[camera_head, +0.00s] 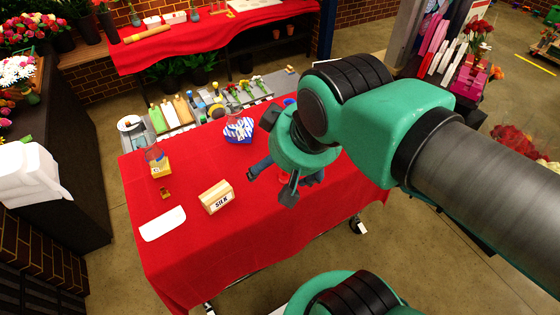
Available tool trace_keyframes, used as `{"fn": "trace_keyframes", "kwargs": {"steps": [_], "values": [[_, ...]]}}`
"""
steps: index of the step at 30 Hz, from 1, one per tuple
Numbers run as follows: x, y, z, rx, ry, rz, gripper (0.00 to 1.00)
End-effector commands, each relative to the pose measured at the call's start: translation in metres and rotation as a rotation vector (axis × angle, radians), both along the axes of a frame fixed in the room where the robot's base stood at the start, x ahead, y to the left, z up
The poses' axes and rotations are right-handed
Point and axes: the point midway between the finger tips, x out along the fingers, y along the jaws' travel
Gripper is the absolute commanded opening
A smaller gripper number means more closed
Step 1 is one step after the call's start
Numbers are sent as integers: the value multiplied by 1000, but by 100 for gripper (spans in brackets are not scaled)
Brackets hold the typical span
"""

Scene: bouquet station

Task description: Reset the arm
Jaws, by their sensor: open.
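My gripper (272,183) is at the end of my green and grey arm, which reaches in from the right. It hangs above the red-covered table (250,240), right of the middle of its top. Its dark fingers are spread apart and nothing shows between them. A wooden box labelled SILK (216,198) stands on the table to the left of the gripper, apart from it. A small red item is partly hidden behind the gripper.
On the table are a white sheet (163,223), a small brown item (165,193), a yellow-based glass container (159,163) and a blue-and-white striped item (239,130). Flowers and supplies line the far edge. The table's near part is bare.

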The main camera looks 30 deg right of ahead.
Motion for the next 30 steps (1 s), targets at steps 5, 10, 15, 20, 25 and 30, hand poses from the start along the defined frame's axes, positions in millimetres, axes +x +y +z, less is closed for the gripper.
{"fn": "trace_keyframes", "kwargs": {"steps": [5, 10, 15, 20, 25, 30], "values": [[0, 0, -1, 0, 0, 0, 83], [0, 0, -11, 0, 0, 0, 83], [0, 0, -34, 0, 0, 0, 83], [0, 0, -63, 0, 0, 0, 83], [0, 0, -92, 0, 0, 0, 83], [0, 0, -111, 0, 0, 0, 83]]}}
